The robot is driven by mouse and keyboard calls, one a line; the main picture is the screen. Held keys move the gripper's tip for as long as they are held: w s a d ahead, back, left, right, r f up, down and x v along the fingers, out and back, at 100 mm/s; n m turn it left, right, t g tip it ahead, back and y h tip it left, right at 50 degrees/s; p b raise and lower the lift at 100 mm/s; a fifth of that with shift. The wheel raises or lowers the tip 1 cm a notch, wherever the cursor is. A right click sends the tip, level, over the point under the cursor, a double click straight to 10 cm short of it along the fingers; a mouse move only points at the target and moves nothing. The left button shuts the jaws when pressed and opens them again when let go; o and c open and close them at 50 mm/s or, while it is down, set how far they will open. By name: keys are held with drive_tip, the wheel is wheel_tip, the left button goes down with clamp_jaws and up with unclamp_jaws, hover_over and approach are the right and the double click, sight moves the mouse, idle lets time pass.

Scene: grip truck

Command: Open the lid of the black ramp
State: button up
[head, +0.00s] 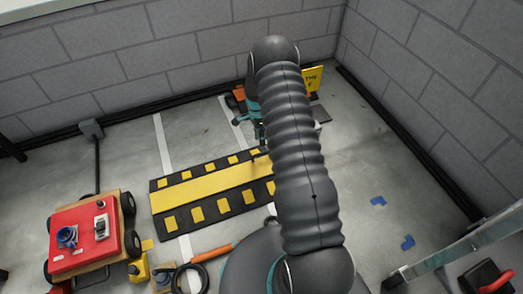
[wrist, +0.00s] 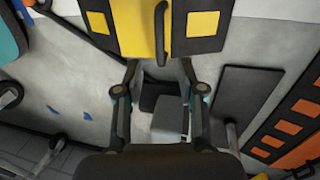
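The black ramp (head: 210,190) with yellow stripes and blocks lies flat on the floor in the head view, its right part hidden behind my arm. Its lid looks closed. In the wrist view the ramp (wrist: 130,28) fills the top middle, with a dark upright bar-shaped handle (wrist: 161,34) on its yellow stripe. My gripper (wrist: 159,72) is open and empty, its two fingers spread apart just below the ramp's edge in that picture. The handle lies beyond the fingertips, roughly between their lines, and looks apart from them. My arm mostly hides the gripper in the head view.
A red toy truck (head: 85,240) stands at the left. A yellow sign (head: 312,79) stands at the back wall. A black-and-orange ramp (wrist: 285,128) and a dark flat panel (wrist: 247,102) lie right in the wrist view. Blue pieces (head: 378,201) dot otherwise open floor.

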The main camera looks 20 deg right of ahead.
drive_tip(key=f, duration=0.3)
drive_tip(key=s+f, duration=0.1)
drive_tip(key=f, duration=0.2)
drive_tip(key=shift+s+f, duration=0.15)
drive_tip(key=shift+f, duration=0.25)
drive_tip(key=shift+c, duration=0.2)
clamp_jaws()
